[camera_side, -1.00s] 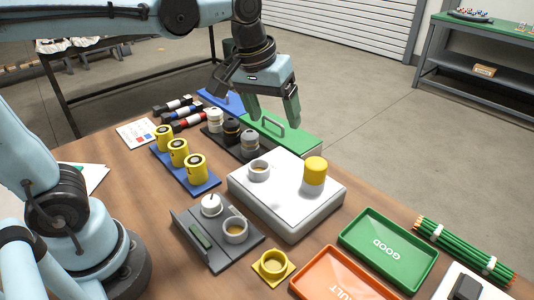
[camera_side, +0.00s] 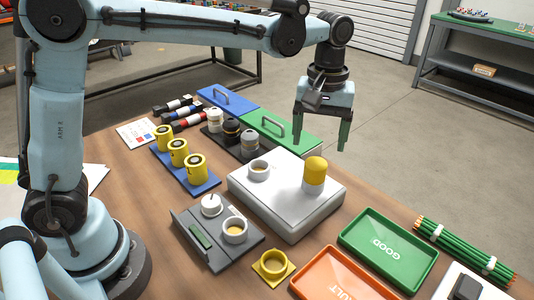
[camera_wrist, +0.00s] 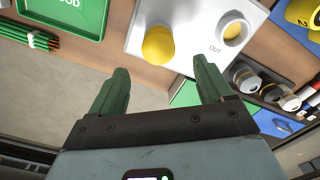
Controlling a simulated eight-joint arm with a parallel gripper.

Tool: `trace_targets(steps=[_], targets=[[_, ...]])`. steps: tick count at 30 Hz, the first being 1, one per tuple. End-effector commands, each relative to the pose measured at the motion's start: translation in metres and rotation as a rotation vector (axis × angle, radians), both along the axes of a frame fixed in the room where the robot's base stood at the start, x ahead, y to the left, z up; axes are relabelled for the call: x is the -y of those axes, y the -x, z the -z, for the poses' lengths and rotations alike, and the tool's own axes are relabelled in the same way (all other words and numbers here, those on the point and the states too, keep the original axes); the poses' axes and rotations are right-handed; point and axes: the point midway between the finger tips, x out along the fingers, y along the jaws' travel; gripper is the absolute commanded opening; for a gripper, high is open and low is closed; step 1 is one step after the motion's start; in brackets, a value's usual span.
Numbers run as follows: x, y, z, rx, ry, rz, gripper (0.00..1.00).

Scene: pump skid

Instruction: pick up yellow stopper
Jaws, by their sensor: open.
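The yellow stopper (camera_side: 316,166) is a rounded yellow cap with a pale lower part, upright on the right part of the white block (camera_side: 262,204). In the wrist view the yellow stopper (camera_wrist: 158,44) shows beyond the fingertips, roughly between them, on the white block (camera_wrist: 192,14). My gripper (camera_side: 321,145) has green fingers spread apart with nothing between them. It hangs above and behind the stopper in the side view, apart from it. The wrist view also shows my gripper (camera_wrist: 160,78) open and empty.
A round socket (camera_side: 259,170) stands on the block left of the stopper. Yellow cylinders (camera_side: 178,153) stand on a blue rack. A green tray (camera_side: 388,247) marked GOOD and an orange tray (camera_side: 340,275) lie in front. A green case (camera_side: 281,131) with a handle sits behind.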

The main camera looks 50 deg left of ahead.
Motion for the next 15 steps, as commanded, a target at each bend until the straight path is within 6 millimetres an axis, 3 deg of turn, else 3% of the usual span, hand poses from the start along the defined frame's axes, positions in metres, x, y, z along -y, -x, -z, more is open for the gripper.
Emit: trace_targets(steps=[10, 15], targets=[[0.001, 0.001, 0.025, 0.001, 0.001, 0.001, 0.8], [0.004, 0.003, 0.048, 0.001, 0.0, 0.002, 0.8]])
